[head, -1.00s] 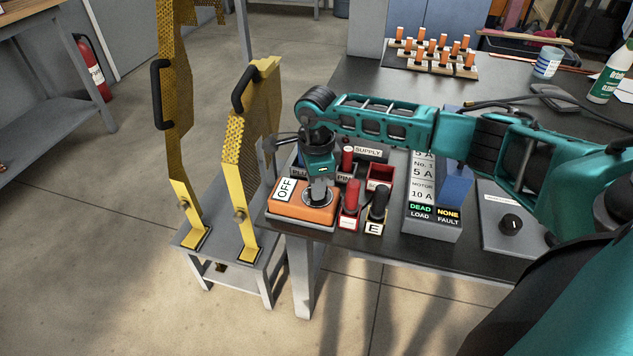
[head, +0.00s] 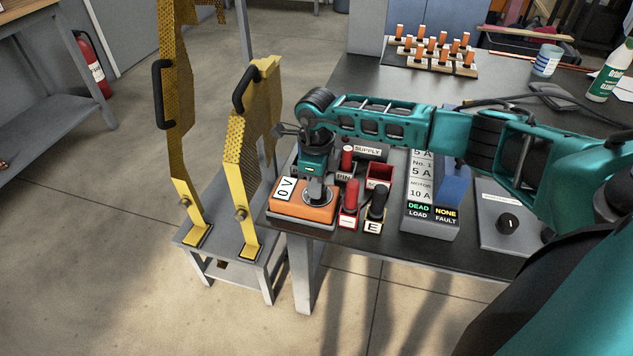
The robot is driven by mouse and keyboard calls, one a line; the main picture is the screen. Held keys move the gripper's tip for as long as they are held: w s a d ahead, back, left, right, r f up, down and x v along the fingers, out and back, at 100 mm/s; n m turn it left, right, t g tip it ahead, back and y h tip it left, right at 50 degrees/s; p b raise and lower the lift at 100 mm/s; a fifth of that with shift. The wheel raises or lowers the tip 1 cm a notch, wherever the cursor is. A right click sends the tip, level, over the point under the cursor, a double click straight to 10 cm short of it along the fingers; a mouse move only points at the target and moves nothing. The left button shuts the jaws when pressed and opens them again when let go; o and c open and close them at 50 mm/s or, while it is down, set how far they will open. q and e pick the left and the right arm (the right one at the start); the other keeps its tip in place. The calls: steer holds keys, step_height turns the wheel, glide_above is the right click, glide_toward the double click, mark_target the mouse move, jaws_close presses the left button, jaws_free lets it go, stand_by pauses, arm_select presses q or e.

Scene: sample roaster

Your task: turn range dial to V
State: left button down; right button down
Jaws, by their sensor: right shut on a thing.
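The orange meter (head: 322,214) lies at the front left corner of the dark bench. My right gripper (head: 319,194) reaches down from above onto the meter's face and is shut on the range dial. The dial is mostly hidden under the gripper, so its pointer and markings cannot be read. My left gripper is not in view.
Red and black probes (head: 350,196) stand right of the meter, close to my gripper. A grey panel (head: 428,229) shows "DEAD LOAD" and "NONE FAULT". Yellow perforated guards (head: 240,160) stand just left of the bench. Orange-topped pieces (head: 432,50) sit at the back.

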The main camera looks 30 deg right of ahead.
stand_by(0.3)
steer(key=c, duration=1.1)
jaws_free()
steer(key=shift+o, duration=0.2)
step_height(320, 180, up, 13)
steer(key=p, duration=0.1)
